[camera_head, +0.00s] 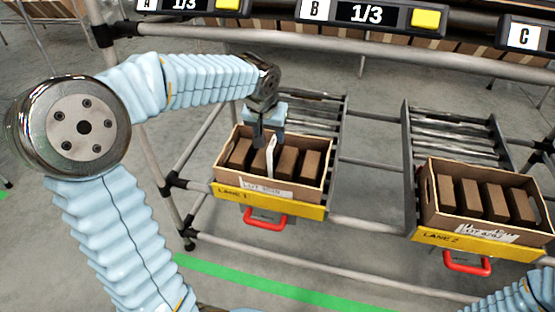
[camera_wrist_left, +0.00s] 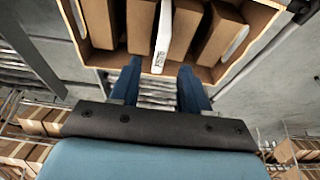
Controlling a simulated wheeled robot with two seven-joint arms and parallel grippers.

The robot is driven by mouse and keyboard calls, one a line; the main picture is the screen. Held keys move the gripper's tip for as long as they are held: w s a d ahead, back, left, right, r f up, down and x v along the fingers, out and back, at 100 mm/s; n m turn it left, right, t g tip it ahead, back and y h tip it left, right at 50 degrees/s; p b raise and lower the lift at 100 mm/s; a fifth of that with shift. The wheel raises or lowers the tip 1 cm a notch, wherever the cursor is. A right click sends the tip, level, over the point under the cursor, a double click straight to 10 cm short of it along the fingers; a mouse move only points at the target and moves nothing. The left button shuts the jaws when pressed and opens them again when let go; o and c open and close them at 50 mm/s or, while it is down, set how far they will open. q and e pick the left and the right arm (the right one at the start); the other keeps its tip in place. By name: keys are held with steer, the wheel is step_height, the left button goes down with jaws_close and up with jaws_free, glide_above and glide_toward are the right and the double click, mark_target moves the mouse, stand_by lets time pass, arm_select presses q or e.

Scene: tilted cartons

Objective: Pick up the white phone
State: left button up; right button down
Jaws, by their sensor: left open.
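The white phone (camera_head: 270,156) stands on edge among several brown boxes in the left carton (camera_head: 244,189), in the lane marked LANE 1. In the left wrist view the phone (camera_wrist_left: 163,36) is a thin white strip between brown boxes. My left gripper (camera_head: 269,142) is over this carton, its fingers pointing down near the phone. In the left wrist view the left gripper (camera_wrist_left: 160,78) is open, with the phone's near end in line with the gap between its fingers. Whether a finger touches the phone or a box, I cannot tell. My right gripper is out of view.
A second carton (camera_head: 478,228) with brown boxes sits in LANE 2 on the right. Yellow lane fronts and red handles (camera_head: 265,221) stick out below the cartons. Metal rails (camera_head: 370,167) frame the lanes, and a display bar (camera_head: 375,14) runs above.

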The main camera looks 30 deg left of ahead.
mark_target(274, 148)
arm_select(q)
steer(key=x, duration=0.8)
steer(key=shift+d+f, duration=0.1)
steer(key=shift+f, duration=0.15)
jaws_close()
